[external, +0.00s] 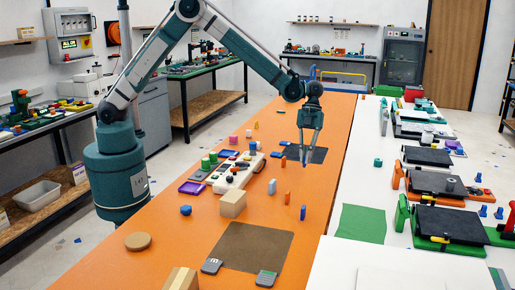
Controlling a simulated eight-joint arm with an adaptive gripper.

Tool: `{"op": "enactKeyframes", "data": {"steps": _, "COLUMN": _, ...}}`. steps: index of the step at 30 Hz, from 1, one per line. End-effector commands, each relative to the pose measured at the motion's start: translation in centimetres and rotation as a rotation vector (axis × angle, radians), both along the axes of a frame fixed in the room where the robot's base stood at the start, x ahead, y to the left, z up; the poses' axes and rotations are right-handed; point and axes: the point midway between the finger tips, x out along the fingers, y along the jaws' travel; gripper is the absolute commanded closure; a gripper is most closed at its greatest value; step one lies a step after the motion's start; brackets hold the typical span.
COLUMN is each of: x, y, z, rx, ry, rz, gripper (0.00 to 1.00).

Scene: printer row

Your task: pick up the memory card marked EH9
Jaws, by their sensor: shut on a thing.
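My gripper (305,162) hangs with its fingers down over the far part of the orange table, above or beside a dark mat (320,156). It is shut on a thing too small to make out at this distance. Two card-like pieces lie near the front of the table: a dark grey one with a pale mark (211,266) and a grey one with a green part (266,279). I cannot read their marks, so I cannot tell whether EH9 is either of them or the thing held.
A brown mat (252,245) lies at the front, with a tan block (233,204) near its back-left edge. A white panel with knobs (235,172) and several small coloured pieces stand left of the gripper. An orange upright piece (287,197) and a blue one (303,212) stand nearer the camera.

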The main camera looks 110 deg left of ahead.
Motion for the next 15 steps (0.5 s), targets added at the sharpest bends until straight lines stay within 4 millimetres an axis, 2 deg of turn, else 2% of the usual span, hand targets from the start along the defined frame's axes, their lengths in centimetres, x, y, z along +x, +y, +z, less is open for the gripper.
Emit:
{"op": "enactKeyframes", "data": {"steps": 6, "x": 0.0, "y": 0.0, "z": 2.5, "rx": 0.0, "ry": 0.0, "rz": 0.0, "gripper": 0.99}}
{"op": "enactKeyframes", "data": {"steps": 15, "x": 0.0, "y": 0.0, "z": 3.1, "rx": 0.0, "ry": 0.0, "rz": 0.0, "gripper": 0.99}}
